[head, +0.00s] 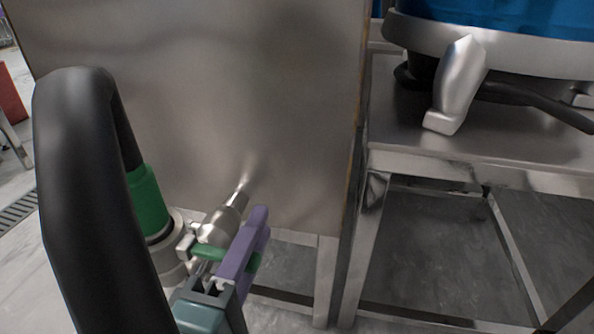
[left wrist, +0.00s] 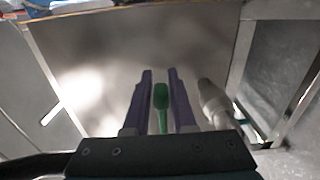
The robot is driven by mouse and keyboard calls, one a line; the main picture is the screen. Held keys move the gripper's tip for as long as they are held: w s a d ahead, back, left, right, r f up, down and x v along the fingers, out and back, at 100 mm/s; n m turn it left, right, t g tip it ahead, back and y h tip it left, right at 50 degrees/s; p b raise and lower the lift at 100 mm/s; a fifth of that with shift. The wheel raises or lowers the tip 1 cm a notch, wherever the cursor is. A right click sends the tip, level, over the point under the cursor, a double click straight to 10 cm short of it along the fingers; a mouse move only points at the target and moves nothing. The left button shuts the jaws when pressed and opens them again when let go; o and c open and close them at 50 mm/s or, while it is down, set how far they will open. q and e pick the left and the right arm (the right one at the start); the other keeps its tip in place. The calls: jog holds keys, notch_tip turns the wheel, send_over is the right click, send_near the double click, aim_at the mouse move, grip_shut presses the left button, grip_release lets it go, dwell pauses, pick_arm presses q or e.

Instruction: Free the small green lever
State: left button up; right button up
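The small green lever (head: 208,252) sits on a metal valve fitting (head: 220,228) low in front of the steel panel. In the left wrist view the lever (left wrist: 161,97) stands upright between the two purple fingers of my left gripper (left wrist: 160,76). A gap shows on each side of it, so the fingers are open around it and not pressed on it. In the head view my left gripper (head: 257,214) crosses over the lever, and one finger hides its middle. The second finger is not clear there. My right gripper is in neither view.
A thick black hose (head: 70,200) with a green collar (head: 147,203) arches close at the left. The large steel panel (head: 200,90) stands right behind the fitting. A steel stand (head: 480,160) with a blue-topped machine (head: 500,30) is at the right.

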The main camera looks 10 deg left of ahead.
pick_arm(q)
jog(key=shift+o, duration=0.2)
jog(key=s+p, duration=0.2)
jog(key=s, duration=0.8)
jog(key=shift+a, duration=0.2)
